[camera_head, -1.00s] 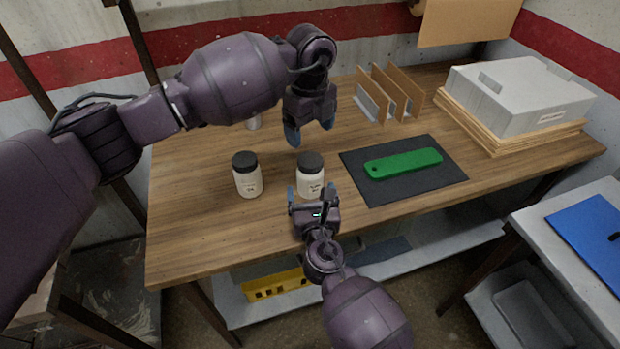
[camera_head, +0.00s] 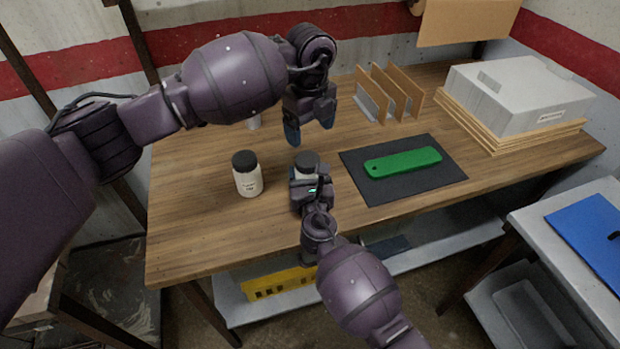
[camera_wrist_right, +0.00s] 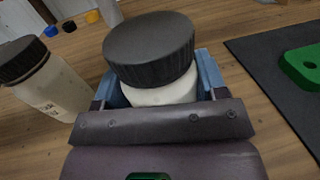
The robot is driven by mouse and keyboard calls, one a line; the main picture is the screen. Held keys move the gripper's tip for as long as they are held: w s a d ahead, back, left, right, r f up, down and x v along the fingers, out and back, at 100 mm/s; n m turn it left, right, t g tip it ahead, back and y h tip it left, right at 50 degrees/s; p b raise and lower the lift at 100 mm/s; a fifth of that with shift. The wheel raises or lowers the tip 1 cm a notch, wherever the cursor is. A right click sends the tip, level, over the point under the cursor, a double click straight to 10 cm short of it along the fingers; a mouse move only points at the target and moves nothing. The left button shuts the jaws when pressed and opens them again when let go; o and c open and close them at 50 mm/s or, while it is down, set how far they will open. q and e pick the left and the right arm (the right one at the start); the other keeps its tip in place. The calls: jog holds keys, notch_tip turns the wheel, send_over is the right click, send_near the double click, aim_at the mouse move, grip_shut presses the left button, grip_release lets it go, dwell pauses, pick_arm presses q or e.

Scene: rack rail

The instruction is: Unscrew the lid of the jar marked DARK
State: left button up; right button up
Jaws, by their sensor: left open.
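Two white jars with black lids stand upright on the wooden table. One jar (camera_head: 247,182) stands alone on the left, and the wrist view shows it at the left edge (camera_wrist_right: 48,88). The other jar (camera_head: 306,170) is at my right gripper (camera_head: 308,180); its black lid (camera_wrist_right: 150,48) fills the middle of the wrist view. The blue right fingers lie on both sides of its white body, below the lid; whether they press on it I cannot tell. Neither label is readable here. My left gripper (camera_head: 310,135) is open and empty, above the table behind the right jar.
A green bar (camera_head: 403,162) lies on a dark mat (camera_head: 370,195) to the right. Upright brown dividers (camera_head: 390,92) stand behind it. A grey box (camera_head: 520,95) sits at the back right. A pale object (camera_head: 254,122) is partly hidden behind my left arm. The table's front left is clear.

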aim_at(308, 159)
grip_shut()
pick_arm(q)
jog(key=m, duration=1.9)
jog(key=shift+m, duration=0.3)
jog(key=m, duration=1.3)
jog(key=shift+a+m, duration=0.1)
jog(key=shift+m, duration=0.3)
jog(key=m, duration=1)
jog(key=shift+a+m, duration=0.1)
jog(key=shift+m, duration=0.3)
jog(key=m, duration=0.5)
jog(key=shift+f, duration=4.05)
